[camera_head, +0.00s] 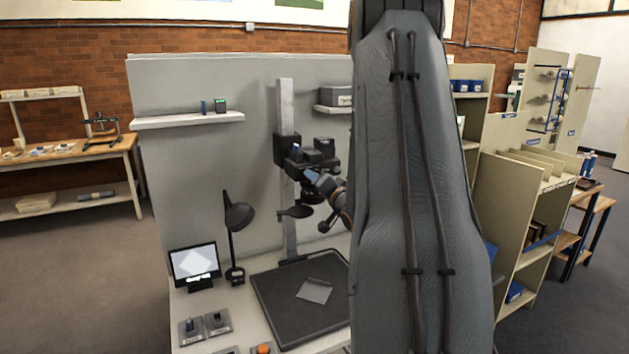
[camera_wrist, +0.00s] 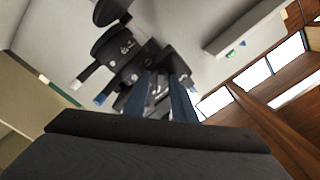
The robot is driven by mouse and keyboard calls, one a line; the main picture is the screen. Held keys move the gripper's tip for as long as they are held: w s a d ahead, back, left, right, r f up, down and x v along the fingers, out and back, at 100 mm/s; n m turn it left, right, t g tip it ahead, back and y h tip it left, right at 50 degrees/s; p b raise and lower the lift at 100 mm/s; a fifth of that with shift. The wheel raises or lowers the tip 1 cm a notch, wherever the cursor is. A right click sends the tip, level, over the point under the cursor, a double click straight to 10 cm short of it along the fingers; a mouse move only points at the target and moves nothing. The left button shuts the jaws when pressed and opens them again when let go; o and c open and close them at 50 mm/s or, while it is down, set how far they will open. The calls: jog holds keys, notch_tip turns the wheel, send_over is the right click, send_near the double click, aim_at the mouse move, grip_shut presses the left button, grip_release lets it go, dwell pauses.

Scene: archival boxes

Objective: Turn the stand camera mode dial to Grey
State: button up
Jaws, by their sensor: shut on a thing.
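The stand camera (camera_head: 325,145) is a dark body on a pale upright column (camera_head: 286,105) above the copy stand base. My gripper (camera_head: 301,163) reaches up to its front from the lower right. In the wrist view the camera body (camera_wrist: 130,60) is tilted in the picture, and my two blue fingers (camera_wrist: 164,88) are closed against its side. They are shut on a small part there, which appears to be the mode dial. The dial is mostly hidden between the fingers, and its marks and pointer cannot be read.
Control boxes (camera_head: 217,321) sit in front. A wall shelf (camera_head: 188,120) is behind. My arm hides the right side.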

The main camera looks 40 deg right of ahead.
jog(key=o, duration=0.7)
jog(key=b+v, duration=0.2)
jog(key=v, duration=0.5)
jog(key=shift+s, duration=0.4)
